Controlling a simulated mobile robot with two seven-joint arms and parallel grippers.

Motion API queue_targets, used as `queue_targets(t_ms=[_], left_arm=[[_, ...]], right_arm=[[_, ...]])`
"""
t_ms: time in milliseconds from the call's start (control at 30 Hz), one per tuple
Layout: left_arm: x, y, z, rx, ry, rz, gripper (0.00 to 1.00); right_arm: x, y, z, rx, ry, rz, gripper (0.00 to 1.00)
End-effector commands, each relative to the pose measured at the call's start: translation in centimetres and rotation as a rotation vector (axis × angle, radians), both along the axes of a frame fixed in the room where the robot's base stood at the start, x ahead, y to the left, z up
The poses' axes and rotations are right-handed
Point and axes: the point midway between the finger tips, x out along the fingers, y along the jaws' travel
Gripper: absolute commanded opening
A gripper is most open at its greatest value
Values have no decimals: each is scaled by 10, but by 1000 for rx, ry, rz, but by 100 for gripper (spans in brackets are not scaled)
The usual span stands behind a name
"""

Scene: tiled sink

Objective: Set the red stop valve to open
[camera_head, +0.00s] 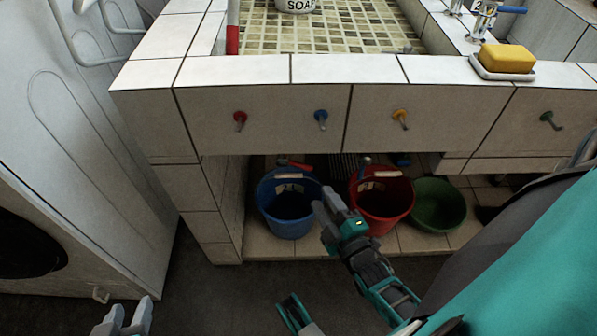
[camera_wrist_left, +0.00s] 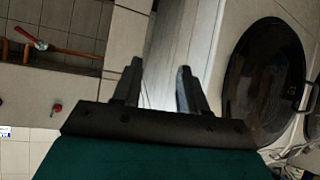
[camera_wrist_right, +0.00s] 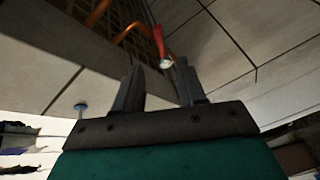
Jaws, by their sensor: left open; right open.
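A red stop valve lever (camera_head: 295,164) shows small at the back of the space under the sink, above the blue bucket. In the left wrist view the red lever (camera_wrist_left: 27,36) sits at an angle on a copper pipe, far from that gripper. In the right wrist view the red lever (camera_wrist_right: 158,40) appears just beyond and between the fingertips, apart from them. My right gripper (camera_head: 330,203) is open and empty in front of the buckets; its fingers (camera_wrist_right: 160,66) also show in the right wrist view. My left gripper (camera_head: 125,312) is open and empty at lower left, away from the sink.
A blue bucket (camera_head: 288,208), red bucket (camera_head: 383,210) and green basin (camera_head: 438,205) stand on the lower shelf. A white machine (camera_head: 85,130) stands at left.

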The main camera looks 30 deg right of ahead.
Motion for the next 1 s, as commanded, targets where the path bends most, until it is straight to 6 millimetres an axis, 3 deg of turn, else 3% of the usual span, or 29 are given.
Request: queue_targets(t_ms=[533, 733, 1000], left_arm=[[0, -9, -18, -18, 14, -10, 43], [1, -10, -16, -20, 8, -14, 43], [3, -10, -13, -20, 3, -14, 43]], right_arm=[[102, -13, -1, 1, -2, 1, 40], [118, -15, -1, 0, 1, 0, 40], [121, -15, 0, 1, 2, 1, 40]])
